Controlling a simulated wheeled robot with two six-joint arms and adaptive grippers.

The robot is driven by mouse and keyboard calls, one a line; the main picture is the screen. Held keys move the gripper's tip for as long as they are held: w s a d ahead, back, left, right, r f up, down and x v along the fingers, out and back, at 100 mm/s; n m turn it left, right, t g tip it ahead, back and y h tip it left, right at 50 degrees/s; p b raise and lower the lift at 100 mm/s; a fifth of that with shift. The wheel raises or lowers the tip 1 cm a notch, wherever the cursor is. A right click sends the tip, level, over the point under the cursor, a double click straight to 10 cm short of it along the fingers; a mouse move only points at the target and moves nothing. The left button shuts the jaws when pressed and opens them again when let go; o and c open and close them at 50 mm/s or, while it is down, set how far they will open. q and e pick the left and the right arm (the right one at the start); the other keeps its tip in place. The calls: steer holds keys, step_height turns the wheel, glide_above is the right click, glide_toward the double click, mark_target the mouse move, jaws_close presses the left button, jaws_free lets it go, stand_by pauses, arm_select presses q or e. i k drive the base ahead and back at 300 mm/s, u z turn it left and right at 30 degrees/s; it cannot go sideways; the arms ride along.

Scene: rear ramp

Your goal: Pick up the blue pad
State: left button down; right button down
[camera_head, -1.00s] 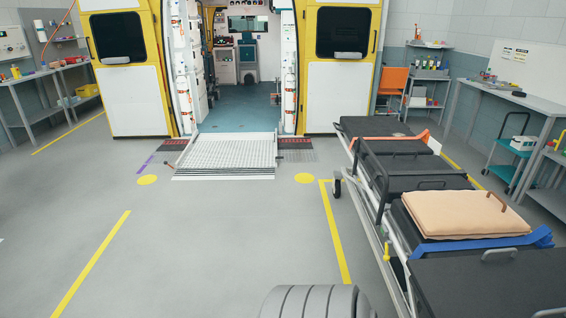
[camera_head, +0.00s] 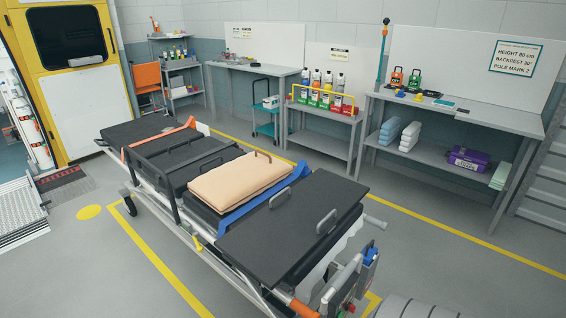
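A light blue pad (camera_head: 390,131) is on the lower shelf of the right workbench, at its left end. It looks like a stack or a folded bundle; which is too small to tell. A paler, whitish pad (camera_head: 410,136) stands right beside it. Neither of my grippers shows in the head view, so I cannot see their state.
The stretcher (camera_head: 290,226) with a beige cushion (camera_head: 240,176) fills the middle, between me and the benches. The right workbench (camera_head: 450,112) also bears a purple case (camera_head: 469,160). A bench with bottles (camera_head: 326,138) stands left of it.

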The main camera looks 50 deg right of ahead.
mark_target(401, 94)
steer(key=z, duration=0.3)
steer(key=i, duration=2)
steer(key=z, duration=2.7)
